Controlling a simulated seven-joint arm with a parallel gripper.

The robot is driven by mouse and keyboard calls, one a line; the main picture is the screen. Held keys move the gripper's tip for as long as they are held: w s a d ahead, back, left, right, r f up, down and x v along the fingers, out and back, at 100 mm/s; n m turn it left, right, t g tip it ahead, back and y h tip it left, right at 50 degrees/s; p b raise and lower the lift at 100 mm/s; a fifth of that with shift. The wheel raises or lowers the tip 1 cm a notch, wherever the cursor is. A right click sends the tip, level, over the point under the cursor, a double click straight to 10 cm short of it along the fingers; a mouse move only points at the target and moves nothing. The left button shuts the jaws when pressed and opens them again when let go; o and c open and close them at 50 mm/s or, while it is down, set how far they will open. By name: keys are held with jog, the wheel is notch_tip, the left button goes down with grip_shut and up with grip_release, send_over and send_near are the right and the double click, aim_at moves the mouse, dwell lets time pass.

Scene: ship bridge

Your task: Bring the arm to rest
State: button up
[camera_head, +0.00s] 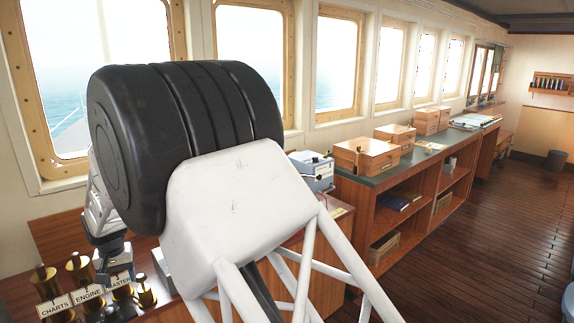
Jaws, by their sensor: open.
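My arm fills the middle of the view, with a large black rounded joint (185,125) and a white link with open tubes (240,200). Its far end comes down at the left, behind the black joint. My gripper (110,272) is partly visible there, just above the labelled brass pieces. It is open, and I see nothing held in it. Its fingertips are small and partly hidden, so I cannot tell the exact gap to the brass pieces.
Brass pieces with labels CHARTS (54,309), ENGINE (88,296) and MASTER (119,281) stand at the lower left. A blue-grey box (313,172) is behind my arm. Wooden boxes (366,158) stand on the long counter (347,183) under the windows. The wooden floor (480,240) at right is mostly clear.

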jog(key=d+r+m, duration=0.1)
jog(key=d+r, duration=0.5)
jog(key=d, duration=0.8)
jog(key=d+r+m+t, duration=0.1)
jog(key=d+r, duration=0.6)
jog(key=d, duration=0.7)
jog(key=d+r+m, duration=0.1)
jog(key=d+r, duration=0.5)
jog(key=d, duration=0.8)
jog(key=s+d+m+t, duration=0.1)
jog(key=s+d+m, duration=0.2)
jog(key=s+d, duration=2.4)
jog(key=d+f, duration=0.1)
jog(key=d, duration=0.1)
jog(key=shift+d, duration=0.4)
jog(key=shift+c, duration=0.4)
